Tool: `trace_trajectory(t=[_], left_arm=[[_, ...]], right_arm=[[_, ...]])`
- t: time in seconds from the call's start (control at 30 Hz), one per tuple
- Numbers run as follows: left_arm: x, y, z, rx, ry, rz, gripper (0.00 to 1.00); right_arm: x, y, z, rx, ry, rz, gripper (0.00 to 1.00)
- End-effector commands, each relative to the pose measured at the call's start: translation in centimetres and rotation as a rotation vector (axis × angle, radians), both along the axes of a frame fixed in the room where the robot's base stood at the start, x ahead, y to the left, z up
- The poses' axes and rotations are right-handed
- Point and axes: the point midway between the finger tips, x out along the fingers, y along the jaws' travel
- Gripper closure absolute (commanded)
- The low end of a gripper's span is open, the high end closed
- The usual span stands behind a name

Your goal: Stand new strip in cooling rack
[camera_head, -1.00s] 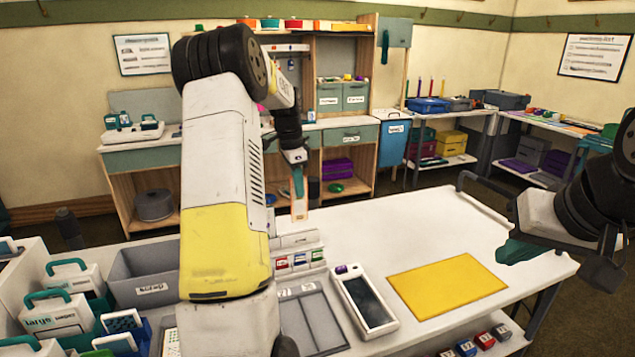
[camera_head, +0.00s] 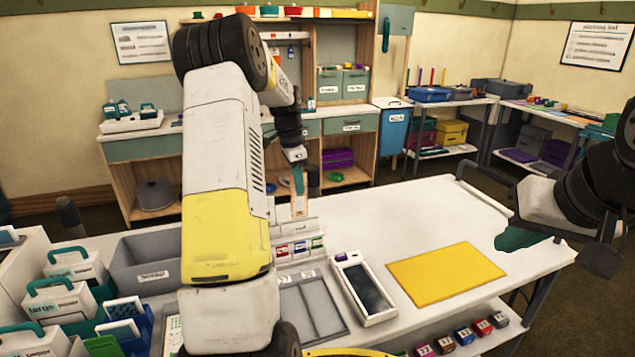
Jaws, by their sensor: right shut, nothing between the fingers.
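My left gripper (camera_head: 299,187) is at the end of the white and yellow arm, over the back left of the white table. Its teal fingers appear shut on a thin, pale orange strip (camera_head: 299,208), which hangs upright below them. Just below the strip is a white stepped rack (camera_head: 290,238) with red, blue and green labels. I cannot tell whether the strip touches it, and my arm hides its left part. My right gripper (camera_head: 522,239), with teal fingers, is shut and empty over the table's right end.
A yellow mat (camera_head: 446,273) and a white handheld device (camera_head: 364,289) lie on the table (camera_head: 420,210). A grey sectioned tray (camera_head: 318,305) is beside my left arm. A grey bin (camera_head: 146,262) and white teal-handled boxes (camera_head: 72,300) stand at left. The table's back middle is clear.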

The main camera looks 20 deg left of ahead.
Motion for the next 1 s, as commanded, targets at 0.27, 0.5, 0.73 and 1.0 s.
trace_trajectory(t=[0.27, 0.5, 0.73, 1.0], left_arm=[[0.0, 0.0, 0.0, 0.000, 0.000, 0.000, 1.00], [0.0, 0.0, 0.0, 0.000, 0.000, 0.000, 1.00], [-0.1, 0.0, -0.5, -0.001, 0.001, 0.000, 1.00], [0.0, 0.1, -1.5, 0.000, 0.000, 0.000, 1.00]], right_arm=[[0.0, 0.0, 0.0, 0.000, 0.000, 0.000, 1.00], [0.0, 0.0, 0.0, 0.000, 0.000, 0.000, 1.00], [0.0, 0.0, 0.0, 0.000, 0.000, 0.000, 1.00], [0.0, 0.0, 0.0, 0.000, 0.000, 0.000, 1.00]])
